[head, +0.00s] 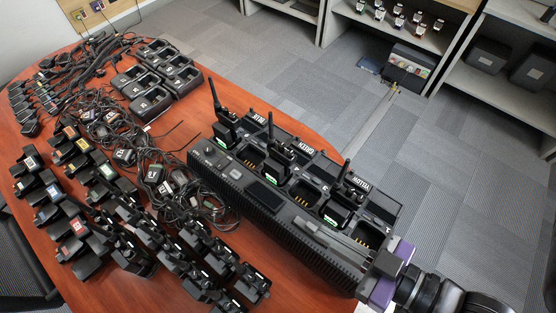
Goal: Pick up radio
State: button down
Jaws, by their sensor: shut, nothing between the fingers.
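Three black radios with upright antennas stand in a long black multi-bay charger (235,189) on the table. One radio (226,136) is by the BLUE label, one (278,150) by the GREEN label, and one (337,208) by the YELLOW label. Each shows a small green-white label. Some charger bays between them are empty. My gripper (304,227) reaches in from the lower right, with a purple body. Its fingers are shut and empty, over the front right part of the charger, to the left of and nearer than the YELLOW radio. Whether they touch the charger cannot be told.
Many black devices with coloured labels (75,207) cover the front left of the wooden table (290,283). Tangled cables (165,170) lie beside the charger, and several small black chargers (155,80) stand behind. Shelves (440,40) stand across the open carpet (290,75).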

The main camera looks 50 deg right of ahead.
aim_at(276, 166)
jog(key=i+l, duration=0.1)
jog(key=l, duration=1.45)
jog(key=i+l+u, duration=0.15)
jog(key=l, duration=1.35)
jog(key=j, duration=0.25)
